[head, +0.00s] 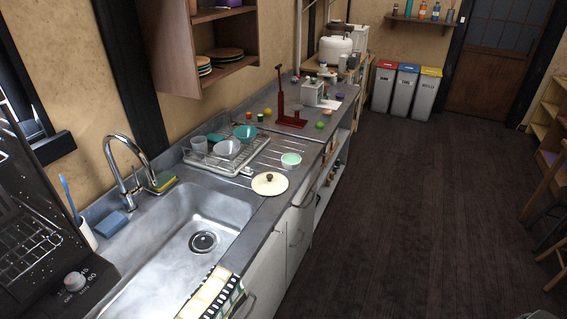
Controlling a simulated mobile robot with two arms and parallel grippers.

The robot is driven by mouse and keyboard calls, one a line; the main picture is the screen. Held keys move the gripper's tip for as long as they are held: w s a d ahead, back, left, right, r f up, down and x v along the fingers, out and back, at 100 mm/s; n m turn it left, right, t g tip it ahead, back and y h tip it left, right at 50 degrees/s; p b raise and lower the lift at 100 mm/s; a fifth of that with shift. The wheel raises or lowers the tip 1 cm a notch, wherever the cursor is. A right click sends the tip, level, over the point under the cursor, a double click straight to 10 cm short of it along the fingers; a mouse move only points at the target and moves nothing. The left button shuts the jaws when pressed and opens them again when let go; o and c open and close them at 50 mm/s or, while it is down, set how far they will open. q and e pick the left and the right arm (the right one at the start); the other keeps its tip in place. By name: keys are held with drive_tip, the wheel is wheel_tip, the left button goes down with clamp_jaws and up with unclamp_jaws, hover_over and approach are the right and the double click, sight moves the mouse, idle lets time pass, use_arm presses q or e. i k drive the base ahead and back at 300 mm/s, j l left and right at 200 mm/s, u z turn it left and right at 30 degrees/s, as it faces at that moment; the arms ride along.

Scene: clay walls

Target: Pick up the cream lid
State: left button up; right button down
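The cream lid (270,184) is a round, pale disc with a small brown knob on top. It lies flat on the grey counter in the head view, just right of the sink's far end and close to the counter's front edge. Nothing covers it. Neither of my grippers shows in this view.
A mint bowl (291,160) stands just behind the lid. A dish rack (226,152) with bowls is to its left. The steel sink (190,225) is nearer, with a tap (122,165). The dark floor (400,220) right of the counter is clear.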

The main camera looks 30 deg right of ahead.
sight(271, 183)
drive_tip(key=z, duration=0.7)
drive_tip(key=i+l, duration=0.7)
